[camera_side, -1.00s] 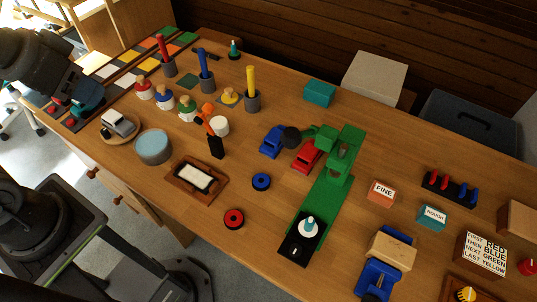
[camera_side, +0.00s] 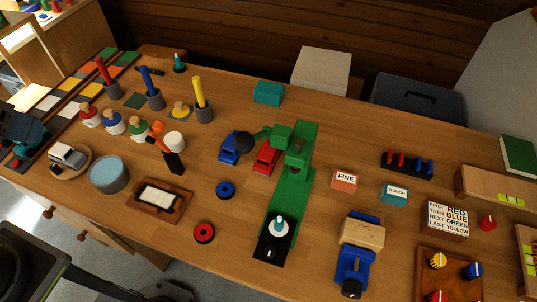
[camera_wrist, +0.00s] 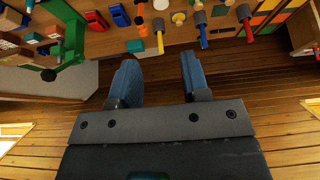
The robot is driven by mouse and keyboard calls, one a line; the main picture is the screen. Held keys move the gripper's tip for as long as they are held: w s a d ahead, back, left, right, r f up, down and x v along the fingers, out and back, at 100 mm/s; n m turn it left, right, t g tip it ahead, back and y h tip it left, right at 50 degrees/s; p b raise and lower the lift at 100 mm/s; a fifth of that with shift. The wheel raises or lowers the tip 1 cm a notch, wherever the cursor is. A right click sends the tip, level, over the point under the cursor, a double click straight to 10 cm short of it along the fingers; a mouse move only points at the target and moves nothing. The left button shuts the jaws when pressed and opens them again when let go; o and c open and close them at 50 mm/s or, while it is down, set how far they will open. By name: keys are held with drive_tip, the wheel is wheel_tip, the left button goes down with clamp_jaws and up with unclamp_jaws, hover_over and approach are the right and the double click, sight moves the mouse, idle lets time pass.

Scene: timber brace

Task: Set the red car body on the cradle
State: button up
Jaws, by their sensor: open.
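The red car body (camera_side: 266,158) sits on the table between the blue car (camera_side: 229,149) and a green stand (camera_side: 301,150). It also shows near the top of the wrist view (camera_wrist: 96,20). A round wooden base (camera_side: 82,160) at the far left carries a small silver-white car-shaped piece (camera_side: 68,155); I cannot tell whether this base is the cradle. My gripper (camera_wrist: 158,60) is open, with nothing between its blue fingers. In the side view it is partly cut off at the left edge, well left of the red car body.
A dark round knob (camera_side: 243,141) on the green stand's arm is close to both cars. Yellow (camera_side: 199,92), blue and red upright tools stand in grey holders to the left. A blue vise (camera_side: 354,267) holds a wooden block. The table between the inkpad tray (camera_side: 160,200) and vise is partly clear.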

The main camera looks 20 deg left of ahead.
drive_tip(key=o, duration=0.8)
drive_tip(key=shift+c, duration=0.2)
drive_tip(key=w+d+r+g, duration=0.1)
drive_tip(key=w+d+r, duration=0.1)
drive_tip(key=w, duration=0.3)
drive_tip(key=w+d+r, duration=0.2)
drive_tip(key=w, duration=0.3)
drive_tip(key=g, duration=0.5)
hover_over(266, 154)
wheel_tip(266, 154, down, 22)
drive_tip(key=shift+m, duration=0.3)
wheel_tip(266, 154, down, 14)
drive_tip(key=shift+r, duration=0.1)
